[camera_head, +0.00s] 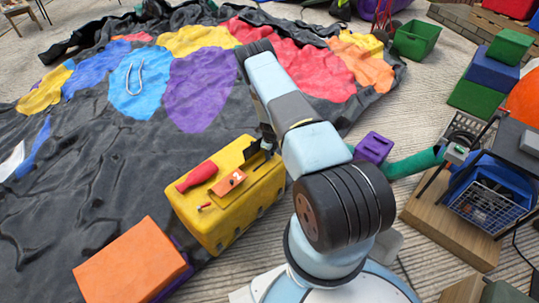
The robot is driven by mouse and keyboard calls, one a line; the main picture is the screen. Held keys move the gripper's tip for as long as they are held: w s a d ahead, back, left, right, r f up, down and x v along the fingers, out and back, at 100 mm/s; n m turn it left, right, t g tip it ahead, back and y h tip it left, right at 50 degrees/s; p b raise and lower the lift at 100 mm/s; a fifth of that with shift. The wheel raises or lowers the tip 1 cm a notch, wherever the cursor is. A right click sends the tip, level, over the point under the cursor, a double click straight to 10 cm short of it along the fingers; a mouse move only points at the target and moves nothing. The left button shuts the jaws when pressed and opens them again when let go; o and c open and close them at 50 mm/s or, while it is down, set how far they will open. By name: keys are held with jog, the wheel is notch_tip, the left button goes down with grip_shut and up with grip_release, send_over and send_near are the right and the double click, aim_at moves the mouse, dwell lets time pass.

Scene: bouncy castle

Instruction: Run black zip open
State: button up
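My gripper (264,147) is at the end of my light blue and grey arm, over the back edge of a yellow box (215,232). Its dark fingers are small and partly hidden by the arm, so I cannot tell whether it is open or holds anything. The deflated black castle fabric (70,185) lies spread and wrinkled, with coloured patches. I cannot pick out the black zip against the black fabric. A thin pale looped piece (134,78) lies on the light blue patch (140,97), well away from my gripper.
On the yellow box lie a red-handled tool (197,177), an orange block (230,181) and a small red item (204,206). An orange block (130,265) stands at front left. A purple block (374,148), a wooden platform (445,215) and several coloured blocks stand right.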

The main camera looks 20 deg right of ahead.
aim_at(256, 170)
grip_shut()
jog(key=s+a, duration=0.1)
jog(key=a, duration=0.2)
jog(key=s+a, duration=0.1)
jog(key=a, duration=0.2)
jog(key=s+a, duration=0.2)
jog(key=a, duration=0.2)
jog(key=shift+o, duration=1.3)
grip_release()
jog(key=shift+d, duration=0.1)
notch_tip(256, 170, up, 14)
jog(key=shift+f, duration=0.15)
